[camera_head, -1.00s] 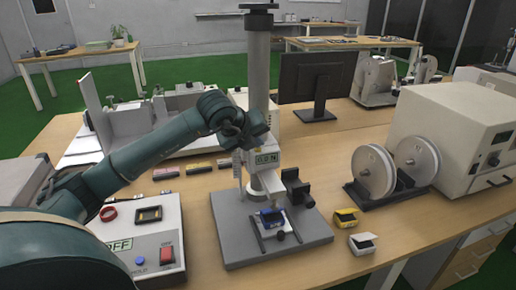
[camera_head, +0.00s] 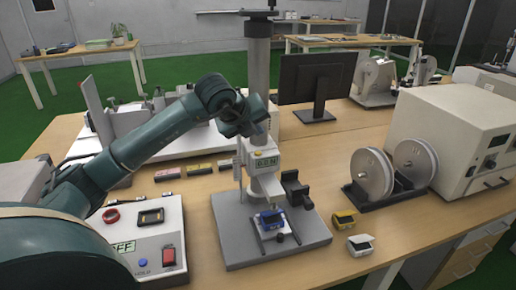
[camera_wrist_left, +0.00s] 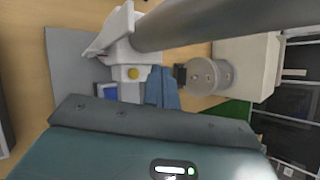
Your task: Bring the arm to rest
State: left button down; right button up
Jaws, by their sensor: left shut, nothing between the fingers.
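My left arm reaches in from the left in the head view. Its gripper (camera_head: 262,130) is in the air in front of the grey column of the test stand (camera_head: 222,240), above the stand's base. The fingers also show in the left wrist view (camera_wrist_left: 162,88), close together with nothing between them. A blue part (camera_head: 269,218) sits on the stand's fixture below the gripper, clear of it. It is partly hidden in the wrist view. My right gripper is not in view.
A control box (camera_head: 150,240) with a red switch stands at the left front. A yellow part (camera_head: 344,219) and a white part (camera_head: 361,244) lie right of the stand. Two discs (camera_head: 373,173) and a beige instrument (camera_head: 440,135) stand further right. A monitor (camera_head: 318,80) is behind.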

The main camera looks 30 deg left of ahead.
pick_arm(q)
jog(key=shift+r, duration=0.7)
